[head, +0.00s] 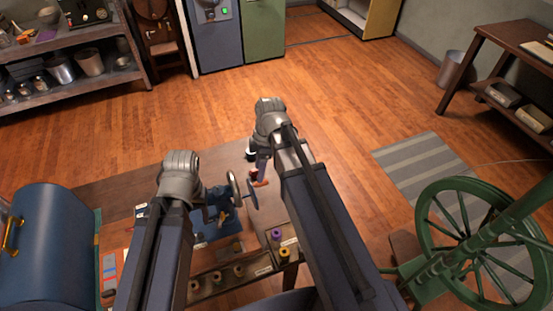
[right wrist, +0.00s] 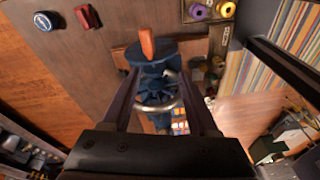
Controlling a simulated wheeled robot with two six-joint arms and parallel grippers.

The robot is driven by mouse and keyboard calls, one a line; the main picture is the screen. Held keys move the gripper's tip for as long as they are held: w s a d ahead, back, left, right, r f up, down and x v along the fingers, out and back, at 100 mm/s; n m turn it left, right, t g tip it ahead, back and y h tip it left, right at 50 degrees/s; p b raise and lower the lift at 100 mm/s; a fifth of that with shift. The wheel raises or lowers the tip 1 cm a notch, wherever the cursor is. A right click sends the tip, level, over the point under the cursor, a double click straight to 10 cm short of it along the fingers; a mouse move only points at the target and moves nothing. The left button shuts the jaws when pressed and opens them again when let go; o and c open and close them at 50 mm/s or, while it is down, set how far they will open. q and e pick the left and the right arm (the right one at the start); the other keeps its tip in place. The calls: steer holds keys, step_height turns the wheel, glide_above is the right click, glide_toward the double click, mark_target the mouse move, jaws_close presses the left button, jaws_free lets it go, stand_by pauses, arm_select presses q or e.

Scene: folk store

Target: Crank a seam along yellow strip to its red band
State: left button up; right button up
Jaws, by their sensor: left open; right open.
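A small dark blue hand-crank machine (head: 218,204) stands on the brown worktable, with grey wheels (head: 250,190) on its right side. In the right wrist view the blue machine (right wrist: 152,60) lies beyond my right gripper (right wrist: 158,76), with an orange handle-like piece (right wrist: 147,42) at its top. The right fingers are apart, with a metal ring (right wrist: 160,107) visible in the gap; contact is unclear. My left gripper (head: 201,191) is near the machine, its jaws largely hidden by its arm. I cannot make out the yellow strip or its red band.
A purple spool (head: 276,234) and a yellow spool (head: 285,253) stand at the table's right edge. A blue domed chest (head: 45,235) is at left. A large green spoked wheel (head: 425,225) stands at right. A red block (right wrist: 82,17) lies on the tabletop.

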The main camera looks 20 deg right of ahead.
mark_target(265, 180)
arm_select(q)
steer(key=shift+d, duration=0.5)
arm_select(e)
steer(key=d+n, duration=0.1)
steer(key=w+d, duration=0.1)
steer(key=d, duration=0.1)
steer(key=d+n, duration=0.1)
steer(key=shift+w+d+n+y, duration=0.2)
steer(key=shift+w+n+y, duration=0.1)
arm_select(q)
steer(key=shift+f, duration=0.15)
arm_select(e)
steer(key=b+x, duration=1)
steer(key=shift+w, duration=0.15)
steer(key=shift+r+p, duration=0.3)
steer(key=shift+p, duration=0.05)
arm_select(q)
step_height(265, 180, down, 9)
steer(key=shift+f, duration=0.2)
arm_select(e)
steer(key=shift+f, duration=0.15)
jaws_close()
